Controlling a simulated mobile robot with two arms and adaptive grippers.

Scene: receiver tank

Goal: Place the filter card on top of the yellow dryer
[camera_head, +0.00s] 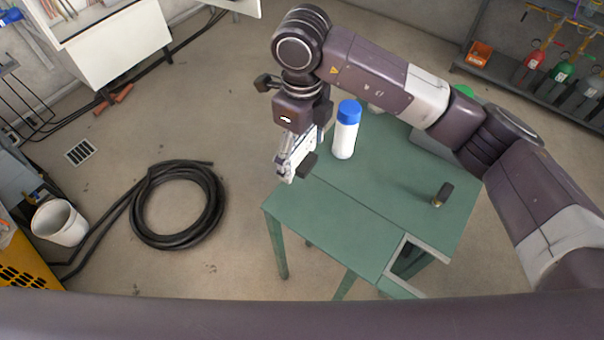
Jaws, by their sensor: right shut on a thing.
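My right gripper (296,172) hangs at the left end of the green table, pointing down. It is shut on a small pale thing, which I take to be the filter card; the fingers and its small size hide its details. A yellow housing with black holes (22,272) shows at the lower left edge, partly cut off; it looks like the yellow dryer. The gripper is well to the right of it, apart from it. My left gripper is not in view.
The green table (370,205) holds a white bottle with a blue cap (346,130) close beside the gripper and a small dark fitting (442,194). A black hose coil (178,205) lies on the floor, with a white bucket (60,223) left of it.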

